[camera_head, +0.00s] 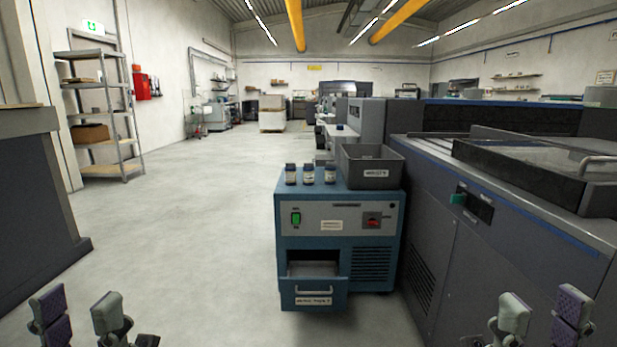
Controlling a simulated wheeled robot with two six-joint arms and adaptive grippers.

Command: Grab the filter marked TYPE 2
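Three small filters with dark caps and white labels stand upright in a row on top of a blue cabinet (340,255). They are the left filter (291,175), the middle filter (309,175) and the right filter (330,175). Their labels are too small to read, so I cannot tell which is TYPE 2. My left gripper (79,314) is at the bottom left, fingers spread, empty. My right gripper (543,314) is at the bottom right, fingers spread, empty. Both are low in the picture, well apart from the filters.
A grey open bin (377,174) stands right of the filters on the cabinet. The cabinet's lower drawer (313,291) is pulled out. A large grey machine (440,235) stands close on the right. A dark bench (40,200) is at left. The floor between is clear.

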